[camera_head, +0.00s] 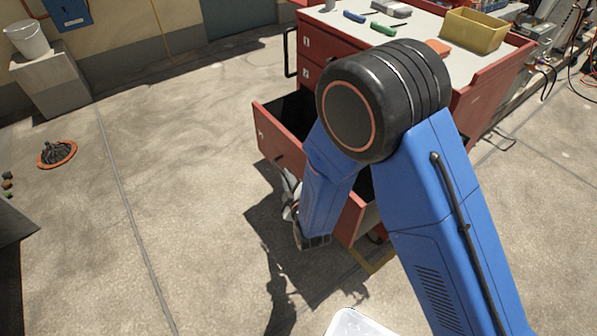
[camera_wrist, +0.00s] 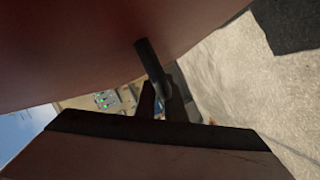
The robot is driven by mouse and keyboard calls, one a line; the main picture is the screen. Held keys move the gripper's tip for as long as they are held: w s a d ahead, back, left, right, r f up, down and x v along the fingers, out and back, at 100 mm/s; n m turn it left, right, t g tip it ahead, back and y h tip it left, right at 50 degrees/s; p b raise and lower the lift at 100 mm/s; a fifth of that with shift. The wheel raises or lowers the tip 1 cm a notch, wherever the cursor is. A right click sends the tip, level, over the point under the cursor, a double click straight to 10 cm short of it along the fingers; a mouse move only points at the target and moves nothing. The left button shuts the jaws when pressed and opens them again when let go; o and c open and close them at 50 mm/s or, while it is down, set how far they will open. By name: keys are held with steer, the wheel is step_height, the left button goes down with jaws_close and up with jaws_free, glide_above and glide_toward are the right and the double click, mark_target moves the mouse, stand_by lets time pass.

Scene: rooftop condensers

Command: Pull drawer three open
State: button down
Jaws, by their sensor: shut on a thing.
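A red cabinet (camera_head: 312,76) stands at the upper middle of the head view. One of its drawers (camera_head: 277,140) is out, with a dark gap behind its front; the mark on its front is too small to read surely. My arm hides the middle of that front. My gripper (camera_head: 291,200) is at the outer face of this drawer, its fingertips mostly hidden. In the wrist view my gripper (camera_wrist: 160,97) is shut on a dark bar handle (camera_wrist: 147,58) beside a dark red panel (camera_wrist: 75,50).
The cabinet top carries a yellow bin (camera_head: 474,31) and several small items. An orange-rimmed dark object (camera_head: 57,153) lies on the concrete floor at left. A white bucket (camera_head: 27,40) stands on a grey block (camera_head: 52,82). The floor left of the drawer is clear.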

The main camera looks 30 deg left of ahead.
steer(key=shift+s+a+f, duration=0.1)
steer(key=shift+s+a, duration=0.15)
steer(key=shift+s, duration=0.4)
steer(key=c, duration=1.8)
jaws_free()
steer(key=shift+c, duration=0.2)
